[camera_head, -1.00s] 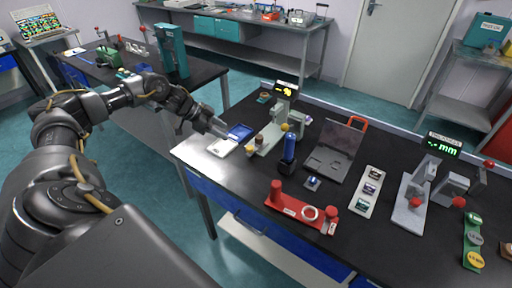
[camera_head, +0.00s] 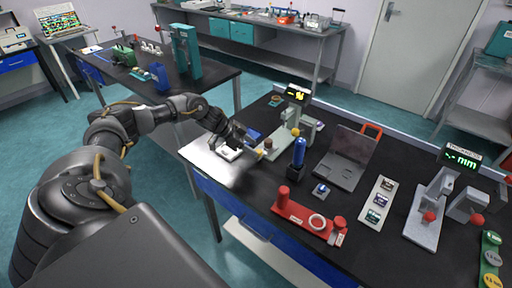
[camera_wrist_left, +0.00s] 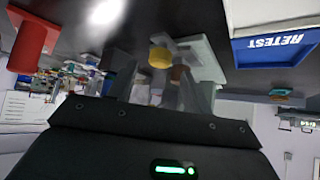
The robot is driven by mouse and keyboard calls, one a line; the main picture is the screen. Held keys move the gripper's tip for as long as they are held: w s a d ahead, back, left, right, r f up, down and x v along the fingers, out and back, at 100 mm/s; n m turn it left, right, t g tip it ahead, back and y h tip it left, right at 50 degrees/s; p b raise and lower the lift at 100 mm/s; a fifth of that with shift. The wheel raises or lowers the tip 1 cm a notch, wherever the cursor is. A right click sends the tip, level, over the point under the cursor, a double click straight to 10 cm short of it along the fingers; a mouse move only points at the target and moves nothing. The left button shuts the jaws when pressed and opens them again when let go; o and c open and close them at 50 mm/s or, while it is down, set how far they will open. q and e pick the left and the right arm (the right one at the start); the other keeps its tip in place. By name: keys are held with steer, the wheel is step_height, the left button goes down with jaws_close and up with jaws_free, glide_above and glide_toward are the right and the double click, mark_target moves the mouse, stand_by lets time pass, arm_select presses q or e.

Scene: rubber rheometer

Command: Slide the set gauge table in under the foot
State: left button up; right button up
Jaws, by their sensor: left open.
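A small grey instrument with a "%" display (camera_head: 297,94) stands near the back left of the black bench. Its low base carries a yellow knob and a brown cylinder; the wrist view shows the yellow knob (camera_wrist_left: 160,56) and brown cylinder (camera_wrist_left: 181,73) ahead of my fingers. A grey thickness gauge (camera_head: 425,208) with a green "mm" display and red knobs stands at the right. I cannot tell its foot from its table clearly. My left gripper (camera_head: 240,139) is open and empty, above the bench's left end near the "%" instrument. My right gripper is out of view.

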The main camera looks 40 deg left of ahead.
mark_target(265, 149)
arm_select(q)
steer(key=shift+x, duration=1.45)
jaws_close()
